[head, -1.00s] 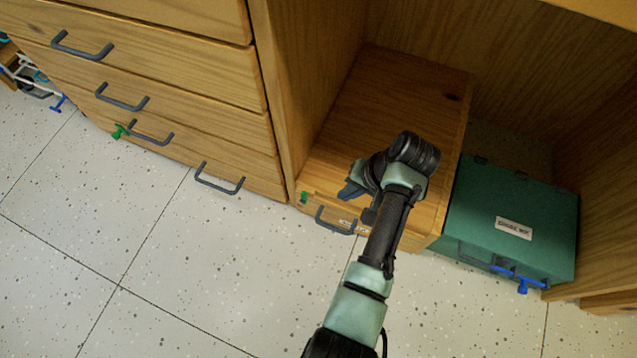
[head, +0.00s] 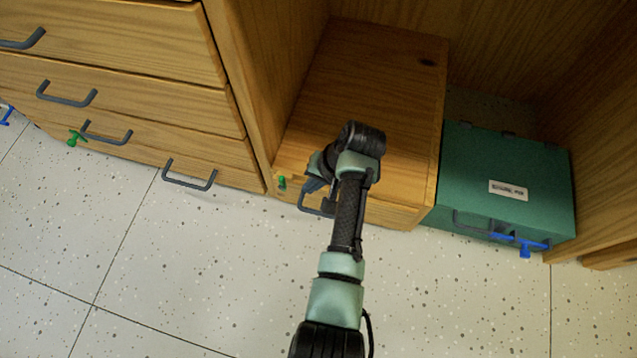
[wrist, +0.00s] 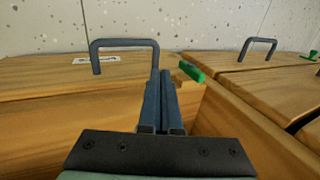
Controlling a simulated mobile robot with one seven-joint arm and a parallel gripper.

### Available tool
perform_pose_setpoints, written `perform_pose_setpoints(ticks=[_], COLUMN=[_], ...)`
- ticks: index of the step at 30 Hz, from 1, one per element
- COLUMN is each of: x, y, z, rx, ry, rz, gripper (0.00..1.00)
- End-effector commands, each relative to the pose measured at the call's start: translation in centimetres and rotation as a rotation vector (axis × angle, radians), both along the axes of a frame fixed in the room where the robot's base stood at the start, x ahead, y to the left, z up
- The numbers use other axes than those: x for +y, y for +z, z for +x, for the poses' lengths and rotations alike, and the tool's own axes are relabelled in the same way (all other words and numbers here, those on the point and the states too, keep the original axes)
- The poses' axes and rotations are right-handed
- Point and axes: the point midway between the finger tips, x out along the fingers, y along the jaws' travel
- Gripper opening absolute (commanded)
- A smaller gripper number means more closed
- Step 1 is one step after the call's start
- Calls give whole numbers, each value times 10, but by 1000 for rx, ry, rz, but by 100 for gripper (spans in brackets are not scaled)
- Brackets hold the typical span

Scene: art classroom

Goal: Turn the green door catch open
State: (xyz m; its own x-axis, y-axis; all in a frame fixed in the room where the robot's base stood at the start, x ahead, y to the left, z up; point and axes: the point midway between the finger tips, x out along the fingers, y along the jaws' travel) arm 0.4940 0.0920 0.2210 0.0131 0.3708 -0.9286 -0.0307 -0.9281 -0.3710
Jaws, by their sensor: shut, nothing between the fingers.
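A small green catch (head: 282,183) sits on the front of a low wooden box (head: 375,75), near its left edge. In the wrist view the green catch (wrist: 192,71) shows just right of my fingertips, apart from them as far as I can tell. My gripper (head: 314,180) is over the front of the box, right of the catch, and partly hides the box's grey handle (head: 315,205). In the wrist view my gripper (wrist: 165,75) has both fingers together, with nothing between them. The handle (wrist: 124,43) stands left of the fingers there.
A drawer cabinet (head: 140,75) with grey handles stands to the left, with another green catch (head: 75,138) low on it. A green box (head: 505,185) with a blue catch (head: 524,243) is to the right. The speckled floor (head: 200,265) in front is clear.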

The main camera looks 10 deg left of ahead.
Motion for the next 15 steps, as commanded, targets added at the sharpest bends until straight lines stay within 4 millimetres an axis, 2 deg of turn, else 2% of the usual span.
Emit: perform_pose_setpoints(ticks=[1, 7, 15], x=[4, 31, 41], y=[-12, -7, -3], z=[0, 1, 1], rx=[-1, -1, 1], ry=[2, 3, -1], rz=[0, 0, 0], gripper=[0, 0, 0])
